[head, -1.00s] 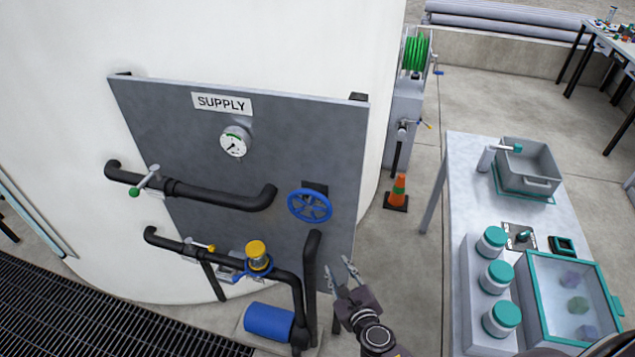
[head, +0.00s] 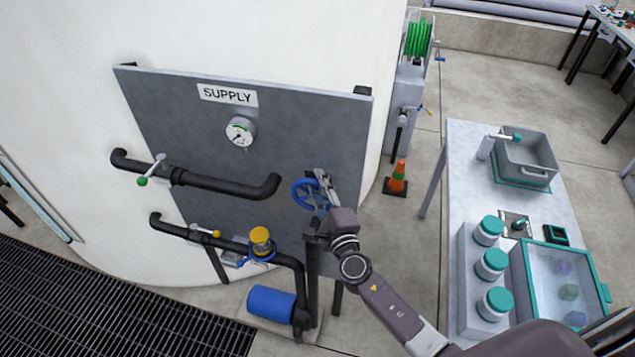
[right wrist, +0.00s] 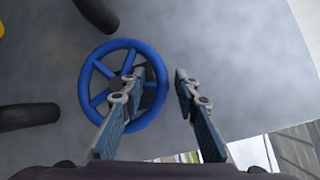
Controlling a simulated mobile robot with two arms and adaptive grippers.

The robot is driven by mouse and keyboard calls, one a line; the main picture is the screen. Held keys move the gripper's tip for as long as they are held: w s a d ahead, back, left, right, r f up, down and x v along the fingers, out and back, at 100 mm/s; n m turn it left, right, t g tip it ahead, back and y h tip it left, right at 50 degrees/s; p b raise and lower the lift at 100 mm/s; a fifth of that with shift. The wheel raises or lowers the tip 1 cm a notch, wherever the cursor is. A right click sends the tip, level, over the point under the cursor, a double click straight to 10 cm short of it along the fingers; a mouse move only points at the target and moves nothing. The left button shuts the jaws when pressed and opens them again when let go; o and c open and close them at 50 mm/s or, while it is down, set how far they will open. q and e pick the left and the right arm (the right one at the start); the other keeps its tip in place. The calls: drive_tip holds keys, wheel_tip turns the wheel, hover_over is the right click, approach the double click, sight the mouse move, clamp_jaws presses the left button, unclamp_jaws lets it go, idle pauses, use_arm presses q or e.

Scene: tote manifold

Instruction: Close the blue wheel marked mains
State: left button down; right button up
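The blue wheel (head: 297,192) has spokes and sits at the right of the grey panel, below the SUPPLY sign. No mains marking is readable on it. It also shows in the right wrist view (right wrist: 86,92). My right gripper (head: 322,184) is at the wheel's right side and hides part of it. In the right wrist view the right gripper (right wrist: 158,77) is open. Its left finger overlaps the wheel, its right finger is outside the rim, and the right rim shows between them. Contact cannot be told. My left gripper is not in view.
Black pipes (head: 225,183) run left of the wheel, with a green-knobbed lever (head: 143,181), a yellow-topped valve (head: 260,238) and a blue motor (head: 270,302) below. An orange cone (head: 397,178) stands to the right. A bench (head: 465,150) with jars and bins is further right.

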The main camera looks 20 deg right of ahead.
drive_tip(key=shift+w, duration=0.25)
clamp_jaws()
drive_tip(key=m+t+b, duration=0.1)
drive_tip(key=m+b, duration=0.1)
drive_tip(key=b, duration=0.3)
drive_tip(key=s+d+f+m+t+h+b, duration=0.1)
drive_tip(key=m+b, duration=0.1)
drive_tip(key=b, duration=0.4)
drive_tip(key=d+m+t+b, duration=0.1)
drive_tip(key=m+b, duration=0.1)
drive_tip(key=b, duration=0.4)
drive_tip(key=shift+s+f, duration=0.15)
drive_tip(key=shift+f, duration=0.2)
drive_tip(key=shift+d+r+m+t+h+b, duration=0.15)
drive_tip(key=shift+m+t+h+b, duration=0.35)
drive_tip(key=shift+b, duration=0.6)
